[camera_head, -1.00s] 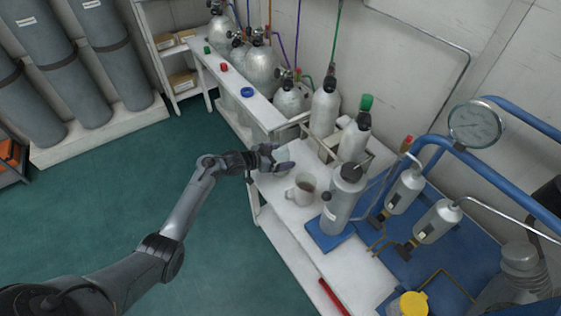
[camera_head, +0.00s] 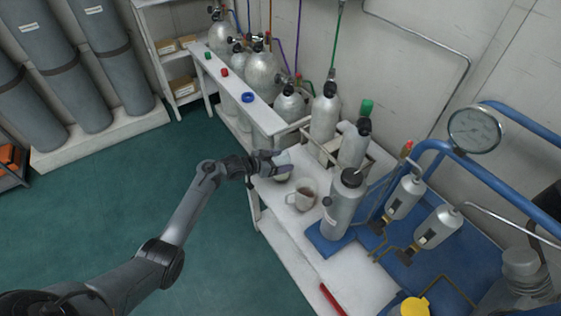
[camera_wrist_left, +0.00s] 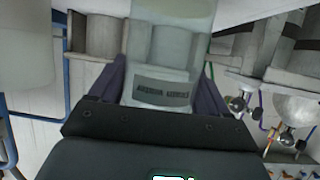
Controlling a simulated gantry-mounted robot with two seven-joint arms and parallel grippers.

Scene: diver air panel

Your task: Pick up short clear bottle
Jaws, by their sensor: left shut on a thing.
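The short clear bottle (camera_wrist_left: 165,60) fills the upper middle of the left wrist view, pale and see-through with a dark-lettered label. It lies between the two purple-grey fingers of my left gripper (camera_wrist_left: 160,88), which is shut on it. In the head view, my left gripper (camera_head: 274,164) is at the near left edge of the white bench, left of the mug. A small pale part of the bottle (camera_head: 284,157) shows by the fingers; the rest is mostly hidden. I cannot tell whether its base touches the bench. My right gripper is not in view.
A mug (camera_head: 301,199) with dark contents stands close to the right of the gripper. A grey cylinder (camera_head: 342,207) stands on a blue mat beyond it. Racked cylinders (camera_head: 325,117) stand behind. The floor (camera_head: 110,215) to the left is clear.

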